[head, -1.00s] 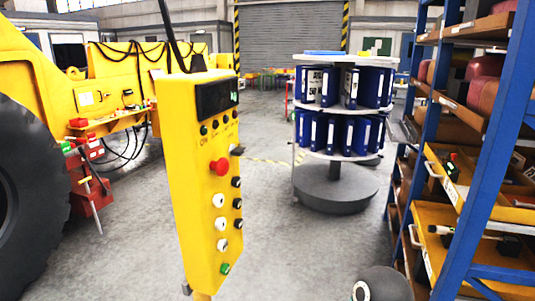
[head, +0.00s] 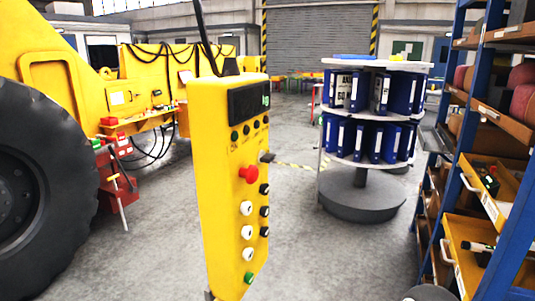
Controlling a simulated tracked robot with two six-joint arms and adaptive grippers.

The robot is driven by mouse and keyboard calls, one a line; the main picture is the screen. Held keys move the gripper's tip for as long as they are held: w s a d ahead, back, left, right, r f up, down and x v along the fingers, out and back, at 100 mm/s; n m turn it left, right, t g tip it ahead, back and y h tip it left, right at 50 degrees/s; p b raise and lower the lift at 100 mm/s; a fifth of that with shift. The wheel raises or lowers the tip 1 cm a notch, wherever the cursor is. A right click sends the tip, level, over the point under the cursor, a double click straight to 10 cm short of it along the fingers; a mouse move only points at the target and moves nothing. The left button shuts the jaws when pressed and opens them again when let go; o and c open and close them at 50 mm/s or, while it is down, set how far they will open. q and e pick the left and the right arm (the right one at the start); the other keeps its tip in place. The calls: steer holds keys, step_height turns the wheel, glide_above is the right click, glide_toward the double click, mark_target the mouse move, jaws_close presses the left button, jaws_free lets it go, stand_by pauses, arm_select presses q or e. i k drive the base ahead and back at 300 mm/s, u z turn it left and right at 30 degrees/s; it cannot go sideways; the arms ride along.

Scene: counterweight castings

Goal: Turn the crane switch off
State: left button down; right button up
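A yellow crane control box (head: 228,190) hangs upright in the middle of the head view, with a cable rising from its top. Its dark display (head: 250,100) shows small green marks. Below are a row of small dark knobs, a red mushroom button (head: 249,174), white buttons (head: 246,208), black buttons (head: 264,211) and a green button (head: 248,278) near the bottom. A dark switch lever (head: 267,157) sticks out on the right edge, above the black buttons. Its exact setting is too small to tell. Neither of my grippers is in view.
A large tire (head: 40,190) and yellow machine fill the left. A round rack of blue binders (head: 365,140) stands behind the box. Blue shelving (head: 505,210) with yellow bins is on the right. Grey floor (head: 330,255) is clear between them.

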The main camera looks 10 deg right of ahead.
mark_target(262, 157)
steer(key=i, duration=0.9)
steer(key=z, duration=0.05)
